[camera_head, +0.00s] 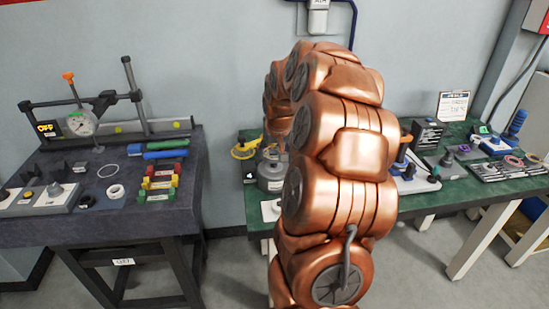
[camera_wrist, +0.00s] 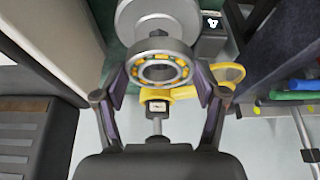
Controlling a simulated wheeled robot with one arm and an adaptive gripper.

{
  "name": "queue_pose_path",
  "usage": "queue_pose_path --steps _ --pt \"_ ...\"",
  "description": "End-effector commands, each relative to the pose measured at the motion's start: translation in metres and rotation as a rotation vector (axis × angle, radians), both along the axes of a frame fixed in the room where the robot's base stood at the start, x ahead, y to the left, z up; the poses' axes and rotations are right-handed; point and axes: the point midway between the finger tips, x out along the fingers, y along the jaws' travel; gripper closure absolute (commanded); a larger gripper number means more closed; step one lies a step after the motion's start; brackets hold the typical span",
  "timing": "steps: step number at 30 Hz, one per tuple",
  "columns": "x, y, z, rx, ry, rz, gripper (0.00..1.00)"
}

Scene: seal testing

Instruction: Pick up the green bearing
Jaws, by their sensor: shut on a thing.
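The bearing (camera_wrist: 161,48) is a grey metal ring with an orange-yellow and green inner band, seen in the wrist view at the upper middle. My gripper (camera_wrist: 161,76) is shut on it, with one dark finger on each side of the ring. A rounded grey metal body (camera_wrist: 135,14) shows right behind the bearing; I cannot tell whether the two touch. In the head view my copper arm hides the gripper and the bearing.
A dark table (camera_head: 110,225) at left holds a dial gauge (camera_head: 80,123), coloured blocks and a white ring (camera_head: 115,191). A green-topped table (camera_head: 440,197) behind my arm holds a grey metal pot (camera_head: 271,176), a yellow item (camera_head: 243,150) and several tools at right. Floor shows between the tables.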

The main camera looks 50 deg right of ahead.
Motion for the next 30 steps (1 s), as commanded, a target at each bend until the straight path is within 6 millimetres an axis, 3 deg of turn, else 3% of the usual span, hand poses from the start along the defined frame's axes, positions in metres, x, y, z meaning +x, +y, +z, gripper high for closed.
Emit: queue_pose_path --steps 13,30 --pt "-0.025 0.032 0.003 -0.003 -0.001 0.001 0.84" --pt "-0.081 0.104 0.010 -0.001 -0.001 0.001 0.84"
